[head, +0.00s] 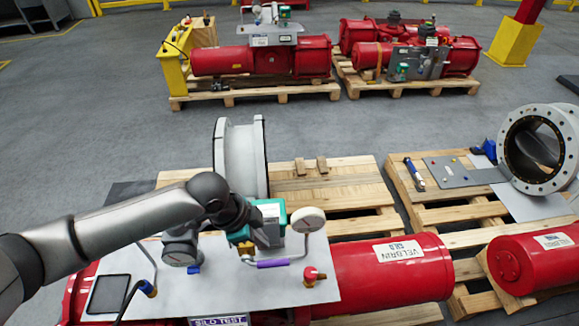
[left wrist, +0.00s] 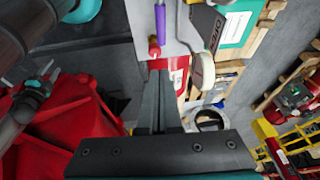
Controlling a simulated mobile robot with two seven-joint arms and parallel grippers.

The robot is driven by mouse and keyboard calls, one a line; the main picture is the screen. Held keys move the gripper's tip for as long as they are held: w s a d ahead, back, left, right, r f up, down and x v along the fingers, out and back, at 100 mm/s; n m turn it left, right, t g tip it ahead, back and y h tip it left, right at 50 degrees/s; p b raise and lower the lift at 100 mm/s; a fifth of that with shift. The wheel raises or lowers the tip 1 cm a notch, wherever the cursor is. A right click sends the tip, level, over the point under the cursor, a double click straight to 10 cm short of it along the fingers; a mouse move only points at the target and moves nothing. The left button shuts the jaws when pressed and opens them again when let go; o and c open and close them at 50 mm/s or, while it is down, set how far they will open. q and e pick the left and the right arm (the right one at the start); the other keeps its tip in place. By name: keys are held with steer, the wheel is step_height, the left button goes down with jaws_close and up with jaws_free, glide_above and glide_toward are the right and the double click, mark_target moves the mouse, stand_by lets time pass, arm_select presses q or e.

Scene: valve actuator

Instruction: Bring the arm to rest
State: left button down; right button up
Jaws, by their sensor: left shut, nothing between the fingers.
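My left arm comes in from the left in the head view and reaches over the grey panel of the valve actuator. Its gripper (head: 268,236) is partly lost among the panel's parts there. In the left wrist view the two dark fingers (left wrist: 159,78) are together with nothing between them. The panel (head: 350,285) is mounted on the red actuator (head: 395,270). The lever (left wrist: 160,22) and knob (left wrist: 154,48) show beyond my fingertips.
A wooden pallet (head: 330,185) lies under and behind the actuator. Another pallet (head: 440,210) at the right holds a flanged ring (head: 540,150) and a red cylinder. More red actuators (head: 262,60) stand on pallets behind. Grey floor (head: 130,135) is clear between them.

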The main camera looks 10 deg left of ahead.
arm_select(q)
steer(key=s+d+r+n+t+h, duration=0.1)
steer(key=s+d+r+n, duration=0.15)
steer(key=s+d, duration=0.5)
steer(key=s+a+n+y, duration=0.4)
steer(key=s+a+n, duration=0.6)
steer(key=a, duration=0.1)
step_height(320, 180, down, 32)
steer(key=f+g+b, duration=0.1)
steer(key=b, duration=1)
steer(key=s+a+f+b, duration=0.1)
steer(key=s+f+b, duration=0.4)
steer(key=s+f, duration=0.3)
steer(key=s+a+f+g+b, duration=0.1)
steer(key=s+f+b, duration=0.5)
steer(key=f, duration=1.1)
steer(key=shift+s+a, duration=0.35)
steer(key=shift+s, duration=0.9)
